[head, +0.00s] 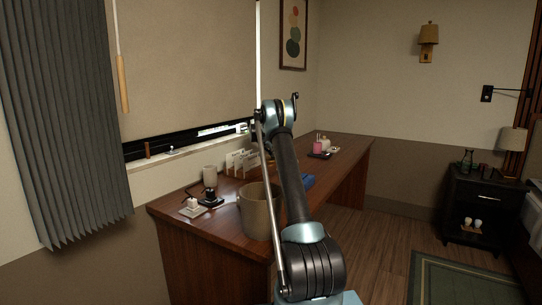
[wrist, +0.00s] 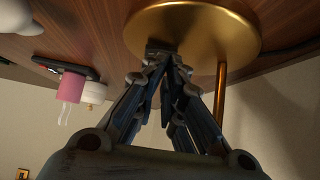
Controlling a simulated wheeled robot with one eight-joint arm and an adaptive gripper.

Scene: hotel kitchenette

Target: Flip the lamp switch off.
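In the wrist view, a round brass lamp base (wrist: 205,32) stands on the wooden desk, with a thin brass stem (wrist: 220,95) at its right side. My gripper (wrist: 170,58) is in front of the base, its two fingers converging so that the tips look together. The tips overlap a small dark piece at the base's edge; I cannot tell whether this is the switch or whether they touch it. Nothing shows held between the fingers. The lamp's shade is out of the wrist view. In the head view my arm hides the gripper, and I cannot make out this lamp.
A wall lamp (head: 428,42) and a bedside lamp (head: 513,139) are farther right. Wooden floor (head: 365,235) is open.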

